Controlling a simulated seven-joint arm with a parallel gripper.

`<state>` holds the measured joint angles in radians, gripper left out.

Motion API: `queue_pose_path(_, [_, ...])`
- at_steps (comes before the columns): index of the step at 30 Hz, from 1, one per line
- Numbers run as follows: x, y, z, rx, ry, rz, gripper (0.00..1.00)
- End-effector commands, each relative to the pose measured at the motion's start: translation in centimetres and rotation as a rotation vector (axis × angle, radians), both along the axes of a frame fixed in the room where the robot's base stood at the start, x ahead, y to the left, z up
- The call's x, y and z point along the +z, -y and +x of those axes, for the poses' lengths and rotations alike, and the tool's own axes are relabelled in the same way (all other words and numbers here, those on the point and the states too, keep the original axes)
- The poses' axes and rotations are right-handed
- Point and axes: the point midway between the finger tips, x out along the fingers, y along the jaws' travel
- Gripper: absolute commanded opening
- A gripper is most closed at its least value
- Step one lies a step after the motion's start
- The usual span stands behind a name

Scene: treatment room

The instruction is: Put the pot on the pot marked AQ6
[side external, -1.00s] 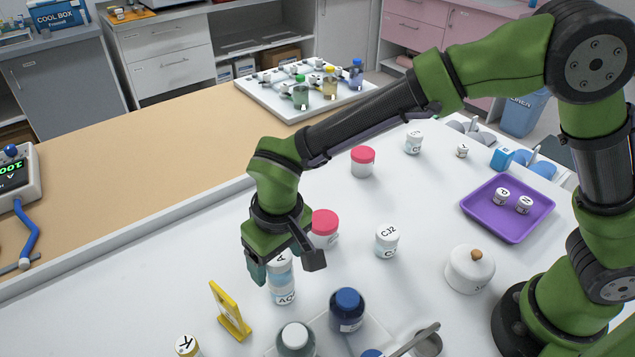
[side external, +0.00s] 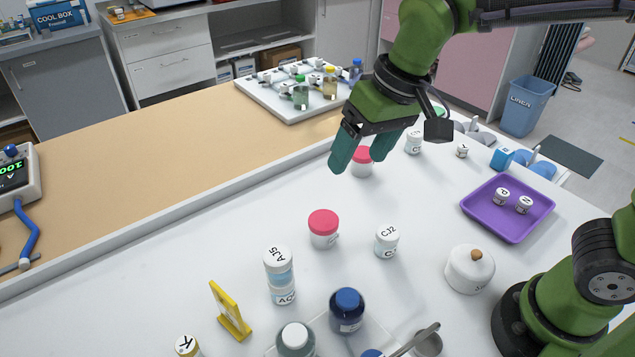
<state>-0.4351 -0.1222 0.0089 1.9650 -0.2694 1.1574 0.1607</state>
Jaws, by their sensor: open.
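A small white pot with a blue band, its lid marked AJ5 (side external: 278,260), stands upright on top of another small pot (side external: 283,294). The lower pot's lid is covered and its side label shows only in part, starting with A; I cannot read the rest for sure. The two look lined up as a stack on the white table. My gripper (side external: 360,160) is open and empty, raised well above the table, up and to the right of the stack. Its fingers partly hide a pink-lidded pot (side external: 363,167) behind them.
Another pink-lidded pot (side external: 323,230) and a pot marked CJ2 (side external: 387,240) stand right of the stack. A purple tray (side external: 480,222) and a knobbed white pot (side external: 469,270) lie farther right.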

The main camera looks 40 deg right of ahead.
Motion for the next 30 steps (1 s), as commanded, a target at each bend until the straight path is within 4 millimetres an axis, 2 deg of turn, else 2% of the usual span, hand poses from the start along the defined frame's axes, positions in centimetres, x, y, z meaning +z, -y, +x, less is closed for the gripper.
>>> queue_pose_path(1, [0.7, 2.9, -1.1, -0.052, 0.044, 0.034, 0.74])
queue_pose_path(3, [1.0, 5.8, -2.7, -0.108, 0.099, 0.069, 0.74])
queue_pose_path(6, [0.9, 9.0, -4.9, -0.182, 0.176, 0.107, 0.74])
queue_pose_path(9, [0.3, 11.1, -6.7, -0.241, 0.24, 0.128, 0.74])
queue_pose_path(15, [-0.5, 12.7, -8.3, -0.296, 0.306, 0.141, 0.74])
queue_pose_path(30, [-0.6, 12.8, -8.4, -0.299, 0.307, 0.142, 0.74])
